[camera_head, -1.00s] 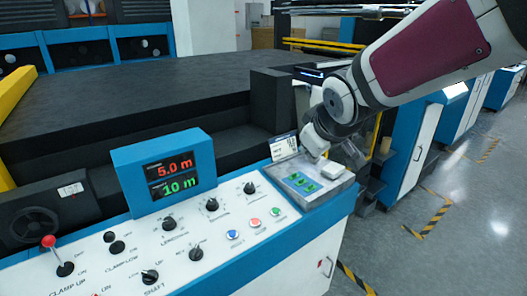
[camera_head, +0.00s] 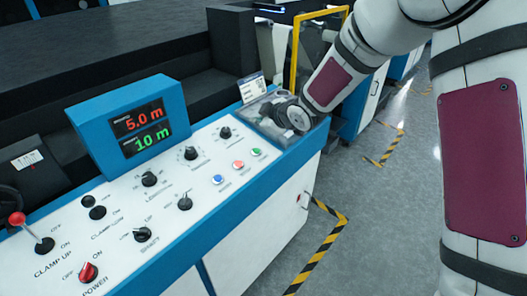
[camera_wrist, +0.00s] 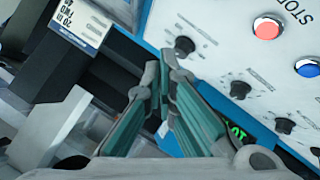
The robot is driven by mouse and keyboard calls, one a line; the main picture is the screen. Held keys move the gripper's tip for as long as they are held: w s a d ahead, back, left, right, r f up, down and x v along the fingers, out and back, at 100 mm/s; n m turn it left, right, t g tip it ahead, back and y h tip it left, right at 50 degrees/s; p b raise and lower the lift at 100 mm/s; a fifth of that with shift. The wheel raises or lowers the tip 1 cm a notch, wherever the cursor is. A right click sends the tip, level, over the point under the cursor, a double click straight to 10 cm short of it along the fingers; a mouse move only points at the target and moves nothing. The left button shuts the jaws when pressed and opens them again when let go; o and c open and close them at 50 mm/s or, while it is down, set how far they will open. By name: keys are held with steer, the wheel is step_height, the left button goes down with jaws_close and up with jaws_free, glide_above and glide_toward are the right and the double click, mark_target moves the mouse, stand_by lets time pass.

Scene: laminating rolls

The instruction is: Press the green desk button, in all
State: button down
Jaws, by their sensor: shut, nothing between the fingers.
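The green button (camera_head: 257,152) is a small round button on the white control panel (camera_head: 215,205), at the right end of a row with a red button (camera_head: 238,164) and a blue button (camera_head: 217,179). In the wrist view the red button (camera_wrist: 267,27) and blue button (camera_wrist: 308,68) show at the upper right; the green one is out of view. My gripper (camera_wrist: 163,65) is shut and empty, its fingers over the panel's edge. In the head view my wrist hangs over the panel's far right end, behind the green button and apart from it; the fingertips are hard to make out there.
Black knobs (camera_head: 190,153) stand up around the buttons. A blue display box (camera_head: 130,125) reads 5.0 m and 10 m. A red-tipped lever (camera_head: 17,219) is at the far left. A label card (camera_head: 251,87) stands behind my wrist. Open floor (camera_head: 370,220) lies right of the panel.

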mark_target(256, 153)
stand_by(0.3)
steer(key=shift+w+a+f+b, duration=0.2)
steer(key=shift+f+b, duration=0.45)
steer(key=shift+f, duration=0.8)
steer(key=shift+w+a+f+b, duration=0.2)
steer(key=shift+f+b, duration=0.5)
steer(key=shift+f, duration=0.75)
steer(key=shift+w+a+f+b, duration=0.15)
steer(key=shift+f+b, duration=0.5)
steer(key=shift+f, duration=0.8)
steer(key=shift+f, duration=0.1)
steer(key=shift+a+f+b, duration=0.1)
steer(key=shift+f+b, duration=0.2)
